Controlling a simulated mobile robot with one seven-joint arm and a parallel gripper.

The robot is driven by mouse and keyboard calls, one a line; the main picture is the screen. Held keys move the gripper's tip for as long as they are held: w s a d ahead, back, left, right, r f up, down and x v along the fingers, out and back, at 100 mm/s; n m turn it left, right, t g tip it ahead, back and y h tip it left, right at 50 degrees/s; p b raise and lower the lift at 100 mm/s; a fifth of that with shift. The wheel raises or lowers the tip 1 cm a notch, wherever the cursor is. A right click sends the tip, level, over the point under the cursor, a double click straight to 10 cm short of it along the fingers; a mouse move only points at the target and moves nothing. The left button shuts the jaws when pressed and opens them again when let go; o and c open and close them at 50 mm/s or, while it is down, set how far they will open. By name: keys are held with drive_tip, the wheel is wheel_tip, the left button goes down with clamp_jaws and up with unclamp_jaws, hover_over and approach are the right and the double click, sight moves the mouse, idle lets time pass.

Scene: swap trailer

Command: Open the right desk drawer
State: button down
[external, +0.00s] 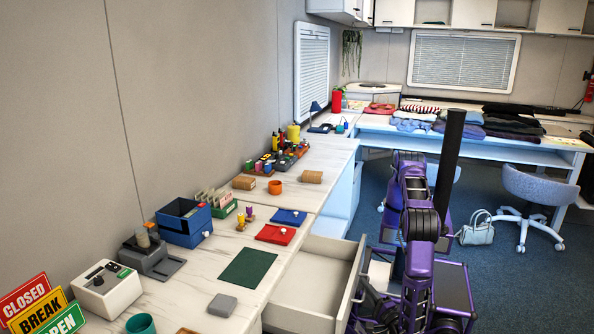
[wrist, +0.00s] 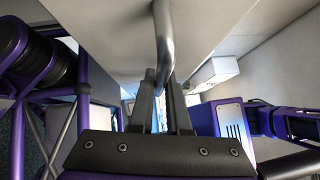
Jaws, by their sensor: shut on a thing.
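The desk drawer (external: 318,270) is pulled out from under the desk in the external view, and its open inside shows. Its front carries a metal bar handle (external: 360,287). In the wrist view the silver handle (wrist: 163,40) runs down from the pale drawer front (wrist: 100,30) to between my fingers. My gripper (wrist: 163,85) is shut on the handle. In the external view my purple arm stands right beside the drawer front, and my fingers there are hidden or too small to make out.
The desk top (external: 205,272) above holds a green mat (external: 248,267), a grey pad (external: 222,305), red and blue trays and a blue box (external: 184,222). A wheeled chair (external: 535,195) and a handbag (external: 476,228) are on the blue carpet to the right.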

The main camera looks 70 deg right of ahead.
drive_tip(key=shift+a, duration=0.1)
drive_tip(key=c, duration=0.9)
unclamp_jaws()
drive_tip(key=v, duration=0.7)
drive_tip(key=shift+s+a, duration=0.1)
drive_tip(key=shift+s, duration=0.1)
